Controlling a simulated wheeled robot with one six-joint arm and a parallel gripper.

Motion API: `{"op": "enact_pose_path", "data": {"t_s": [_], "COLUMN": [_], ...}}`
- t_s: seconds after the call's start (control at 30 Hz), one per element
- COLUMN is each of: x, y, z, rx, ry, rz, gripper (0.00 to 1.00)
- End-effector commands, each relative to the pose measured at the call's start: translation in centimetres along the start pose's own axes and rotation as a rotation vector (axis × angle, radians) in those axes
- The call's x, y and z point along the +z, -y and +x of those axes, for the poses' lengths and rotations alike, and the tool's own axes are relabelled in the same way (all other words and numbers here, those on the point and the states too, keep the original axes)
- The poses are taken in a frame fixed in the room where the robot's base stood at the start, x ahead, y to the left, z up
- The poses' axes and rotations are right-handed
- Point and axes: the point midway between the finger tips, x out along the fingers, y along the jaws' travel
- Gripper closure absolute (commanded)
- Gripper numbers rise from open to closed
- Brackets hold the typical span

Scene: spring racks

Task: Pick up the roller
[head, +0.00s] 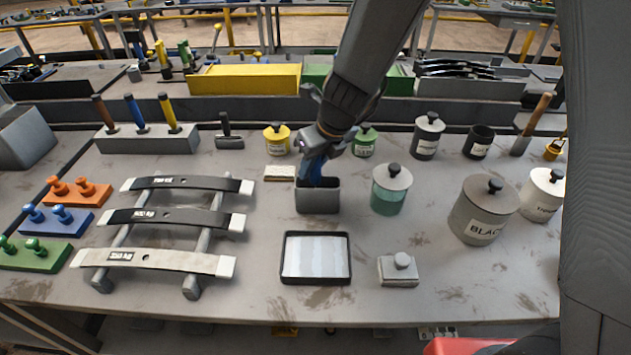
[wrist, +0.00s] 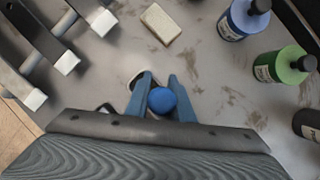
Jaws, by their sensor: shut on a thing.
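My gripper (head: 314,165) is above a small grey open box (head: 318,199) on the bench in the head view, pointing down at it. In the wrist view its two blue fingers (wrist: 160,92) are closed on either side of a round blue end (wrist: 162,101), which looks like the top of the roller's handle. The rest of the roller is hidden by the gripper and the box, so I cannot tell whether it is still inside the box.
A shallow black-rimmed tray (head: 316,283) lies in front. A glass jar with green contents (head: 390,190) stands close right, and a pale block (head: 280,173) lies left. A rack of leaf springs (head: 171,217) is farther left. Lidded cans stand behind.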

Motion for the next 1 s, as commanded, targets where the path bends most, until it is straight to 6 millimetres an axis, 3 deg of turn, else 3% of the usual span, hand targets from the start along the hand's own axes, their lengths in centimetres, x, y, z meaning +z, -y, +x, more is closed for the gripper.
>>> {"op": "enact_pose_path", "data": {"t_s": [0.27,0.7,1.0], "x": [0.5,3.5,3.8], "y": [-0.1,-0.5,-0.6], "z": [-1.2,-8.1,-9.2], "rx": [0.0,-0.001,0.0], "ry": [0.002,0.003,-0.001], "rz": [-0.001,-0.002,0.001], "gripper": [1.0,1.0,1.0]}}
